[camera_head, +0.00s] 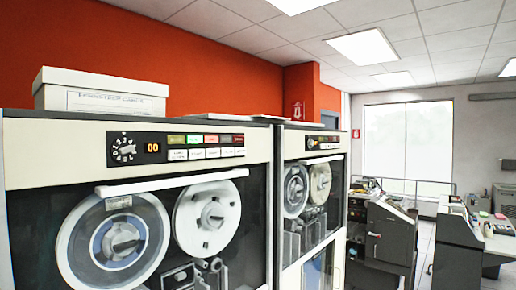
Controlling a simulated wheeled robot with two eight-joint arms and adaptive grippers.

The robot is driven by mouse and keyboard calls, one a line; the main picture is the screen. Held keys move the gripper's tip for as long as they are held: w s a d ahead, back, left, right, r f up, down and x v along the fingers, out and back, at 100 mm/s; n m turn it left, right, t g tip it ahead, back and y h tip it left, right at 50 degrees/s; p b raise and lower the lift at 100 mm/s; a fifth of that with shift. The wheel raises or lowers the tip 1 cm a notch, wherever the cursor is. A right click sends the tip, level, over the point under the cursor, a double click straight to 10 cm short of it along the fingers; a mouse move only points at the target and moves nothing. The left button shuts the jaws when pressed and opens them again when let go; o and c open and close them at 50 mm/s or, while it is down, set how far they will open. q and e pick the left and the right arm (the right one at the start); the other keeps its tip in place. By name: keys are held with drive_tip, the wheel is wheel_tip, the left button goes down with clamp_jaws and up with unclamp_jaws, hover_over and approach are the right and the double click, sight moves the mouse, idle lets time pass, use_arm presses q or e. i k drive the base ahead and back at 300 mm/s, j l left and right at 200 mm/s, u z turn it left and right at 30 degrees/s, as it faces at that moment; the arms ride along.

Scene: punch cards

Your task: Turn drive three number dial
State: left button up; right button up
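In the head view, the near tape drive (80,140) fills the left side. Its dark upper panel carries a round number dial (123,148) with markings around it, beside a small orange display (152,148) that seems to read 00. A second tape drive (313,162) stands farther right, with a small dial (311,143) on its panel. I cannot tell which drive is number three. Neither of my grippers shows in this view.
A white lidded box (100,92) sits on top of the near drive. Grey machines (392,232) and a desk (495,240) stand at the right. Some floor (424,255) shows between them. A bright window (408,145) is behind.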

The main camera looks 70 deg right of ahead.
sight(124, 149)
drive_tip(key=z, duration=1.8)
